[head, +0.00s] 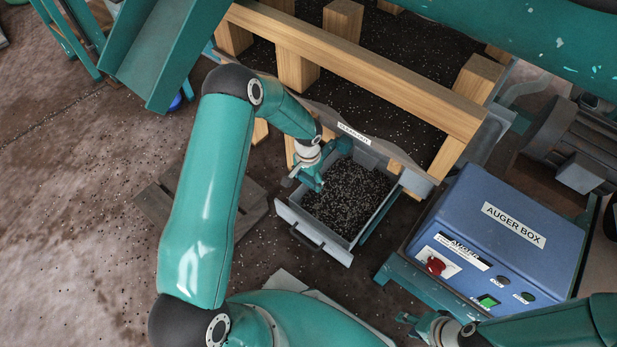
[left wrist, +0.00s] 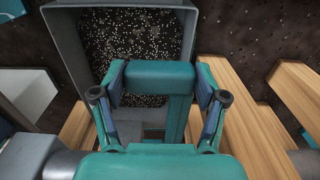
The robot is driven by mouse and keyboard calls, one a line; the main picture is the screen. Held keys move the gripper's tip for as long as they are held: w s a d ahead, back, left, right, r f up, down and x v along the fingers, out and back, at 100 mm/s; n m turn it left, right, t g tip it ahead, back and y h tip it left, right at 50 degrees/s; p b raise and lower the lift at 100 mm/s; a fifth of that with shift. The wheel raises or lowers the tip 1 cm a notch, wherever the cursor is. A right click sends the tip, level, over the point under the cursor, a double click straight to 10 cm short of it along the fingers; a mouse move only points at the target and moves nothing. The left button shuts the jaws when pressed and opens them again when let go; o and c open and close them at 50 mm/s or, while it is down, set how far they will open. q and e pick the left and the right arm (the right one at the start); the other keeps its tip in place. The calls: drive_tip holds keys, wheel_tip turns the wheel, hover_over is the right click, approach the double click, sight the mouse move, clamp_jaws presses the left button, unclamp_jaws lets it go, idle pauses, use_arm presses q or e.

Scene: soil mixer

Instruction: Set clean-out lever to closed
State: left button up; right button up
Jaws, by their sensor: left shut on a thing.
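The clean-out lever shows in the left wrist view as a teal T-shaped handle (left wrist: 160,75) with a post running down from its crossbar. My left gripper (left wrist: 162,88) has one finger at each end of the crossbar and is shut on it. In the head view my left gripper (head: 312,180) is at the left rear corner of the grey soil drawer, below a small white label (head: 353,134). The lever is mostly hidden there by the gripper. My right gripper (head: 425,325) is at the lower right, apart from the lever; its finger opening is unclear.
A grey drawer (head: 318,240) holding dark speckled soil sits below the wooden frame (head: 350,72). A blue auger box (head: 500,235) with a red knob (head: 435,265) and a lit green button (head: 487,301) stands at right. Bare floor (head: 75,200) lies to the left.

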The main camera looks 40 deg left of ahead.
use_arm(q)
wheel_tip(320, 180, down, 6)
drive_tip(key=b, duration=0.3)
drive_tip(key=shift+b, duration=0.3)
use_arm(e)
wheel_tip(320, 180, down, 5)
drive_tip(key=shift+r, duration=0.15)
use_arm(q)
drive_tip(key=o, duration=1.7)
drive_tip(key=shift+w+r, duration=0.1)
drive_tip(key=shift+w, duration=0.1)
drive_tip(key=shift+r, duration=0.2)
